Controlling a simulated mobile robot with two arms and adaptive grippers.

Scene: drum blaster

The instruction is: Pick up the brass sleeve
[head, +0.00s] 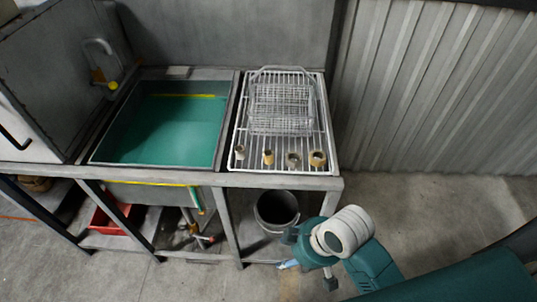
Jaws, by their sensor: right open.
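Several small parts stand in a row along the front of the wire rack (326,140). A short, wide brass-coloured ring-like part (317,158) is at the right end, with a dark opening on top. A narrower brass-coloured part (268,157) stands second from the left. Both look like brass, and I cannot tell for sure which is the sleeve. My right gripper (308,273) is open, low in front of the bench's right end, below and apart from these parts. It appears empty. My left gripper is out of view.
A greyish ring-like part (294,159) and a small pale brown part (239,152) share the row. A wire basket (282,106) sits behind them. A sink basin with green liquid (165,130) is to the left. A dark bucket (277,209) stands under the bench, near my gripper.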

